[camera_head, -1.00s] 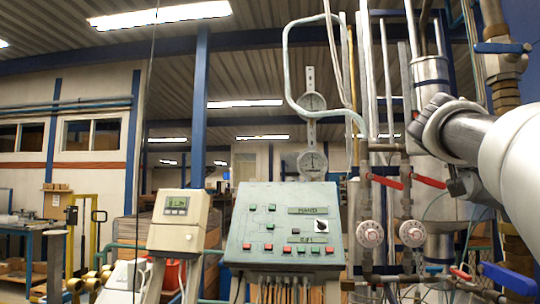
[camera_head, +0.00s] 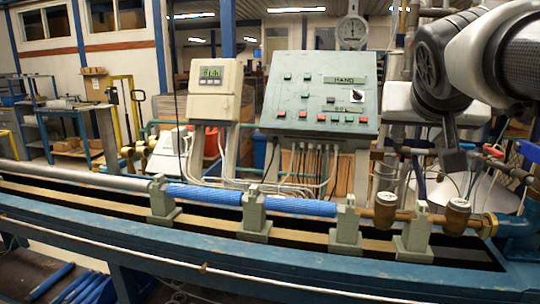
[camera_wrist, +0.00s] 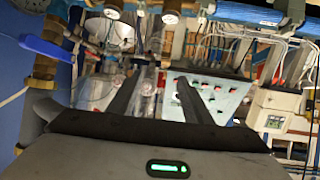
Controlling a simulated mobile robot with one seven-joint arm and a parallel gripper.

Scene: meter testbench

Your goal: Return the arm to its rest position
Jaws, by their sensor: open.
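My arm comes in from the right edge of the head view, in front of the pipework, with its dark gripper (camera_head: 450,158) pointing down at the right of the control panel. In the wrist view my gripper (camera_wrist: 161,75) shows two dark fingers spread apart with nothing held between them. The green control panel (camera_head: 322,92) stands behind the bench, and it also shows behind the fingers in the wrist view (camera_wrist: 228,100). The gripper looks apart from the bench and the pipe; its exact distance is unclear.
The blue test bench (camera_head: 190,235) crosses the foreground. A blue pipe section (camera_head: 206,195) and brass meters (camera_head: 386,210) lie along it in grey-green supports. A beige display box (camera_head: 212,90) stands left of the panel. Blue-handled valves (camera_head: 528,151) are close to the arm at right.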

